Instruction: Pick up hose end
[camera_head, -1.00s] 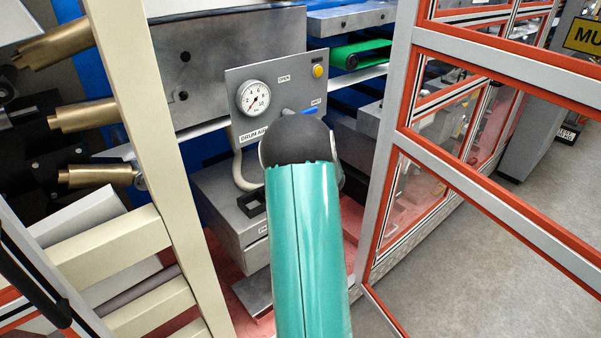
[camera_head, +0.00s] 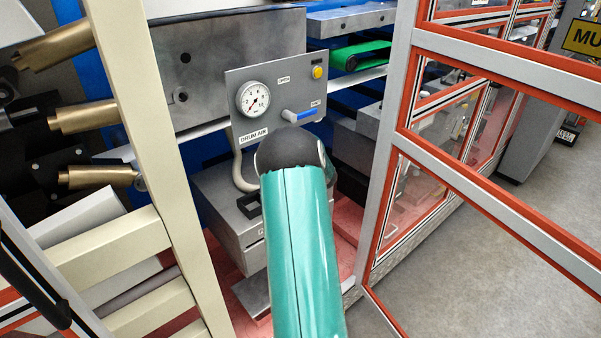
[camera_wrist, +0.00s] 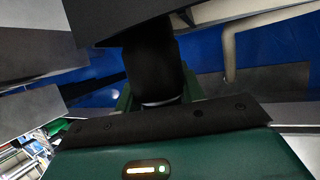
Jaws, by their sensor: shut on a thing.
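In the wrist view, my gripper (camera_wrist: 158,86) shows its green body at the bottom, with a green finger on each side of a thick black cylinder. I take this cylinder for the hose end (camera_wrist: 153,62); it has a pale ring at its lower edge. The fingers are shut on it, and their tips are mostly hidden behind it. The cylinder's upper end meets or passes behind a dark grey block (camera_wrist: 115,18); I cannot tell whether they touch. In the head view, my teal arm hides the gripper and the hose end.
A grey panel (camera_head: 275,82) carries a gauge (camera_head: 254,98), a yellow button (camera_head: 317,72) and a blue-handled lever (camera_head: 302,116). A pale hose or pipe (camera_head: 238,165) runs below it beside a grey box (camera_head: 222,205). A cream post (camera_head: 150,130) and red-edged frame (camera_head: 385,190) flank the opening.

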